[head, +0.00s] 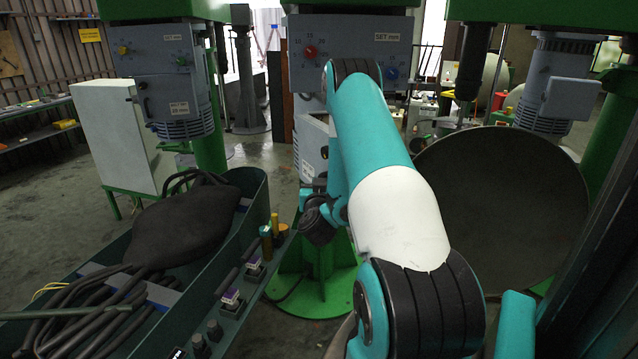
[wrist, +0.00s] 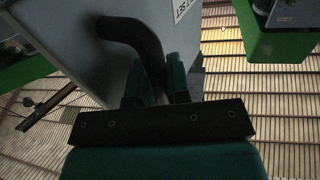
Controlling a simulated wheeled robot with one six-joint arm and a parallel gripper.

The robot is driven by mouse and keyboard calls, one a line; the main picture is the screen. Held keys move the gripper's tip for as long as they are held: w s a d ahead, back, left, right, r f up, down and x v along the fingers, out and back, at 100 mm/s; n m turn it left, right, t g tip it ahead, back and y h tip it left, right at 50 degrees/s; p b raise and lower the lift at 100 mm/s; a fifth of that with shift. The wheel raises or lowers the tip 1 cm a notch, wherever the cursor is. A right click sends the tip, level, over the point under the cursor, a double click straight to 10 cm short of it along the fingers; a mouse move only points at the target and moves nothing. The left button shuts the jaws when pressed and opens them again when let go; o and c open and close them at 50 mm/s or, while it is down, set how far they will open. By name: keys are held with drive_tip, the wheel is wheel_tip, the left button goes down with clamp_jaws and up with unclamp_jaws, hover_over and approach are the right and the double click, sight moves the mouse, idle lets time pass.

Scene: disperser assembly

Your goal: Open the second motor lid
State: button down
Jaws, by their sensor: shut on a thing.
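A black curved handle (wrist: 135,35) stands out from a grey panel (wrist: 70,45) in the wrist view. The panel looks like the motor lid, but its edges are partly cut off. My gripper (wrist: 157,78) is shut on the lower end of the handle, with one dark green finger on each side. In the head view the middle grey motor housing (head: 300,75) has a red dial and a blue dial. My arm covers much of this housing, and hides the handle and fingertips there. I cannot tell whether the lid is ajar.
A dark green trough (head: 255,205) with a black bag and hoses stands at the left. A large dark round disc (head: 510,200) is at the right. Another motor housing (head: 175,85) hangs at the left. Open floor (head: 50,190) shows at the far left.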

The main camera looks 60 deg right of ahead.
drive_tip(key=shift+w+a+f+g, duration=0.2)
drive_tip(key=shift+a+f+g, duration=0.1)
drive_tip(key=shift+a+g, duration=0.15)
drive_tip(key=c, duration=1.1)
unclamp_jaws()
drive_tip(key=shift+a+r, duration=0.1)
drive_tip(key=shift+s, duration=0.1)
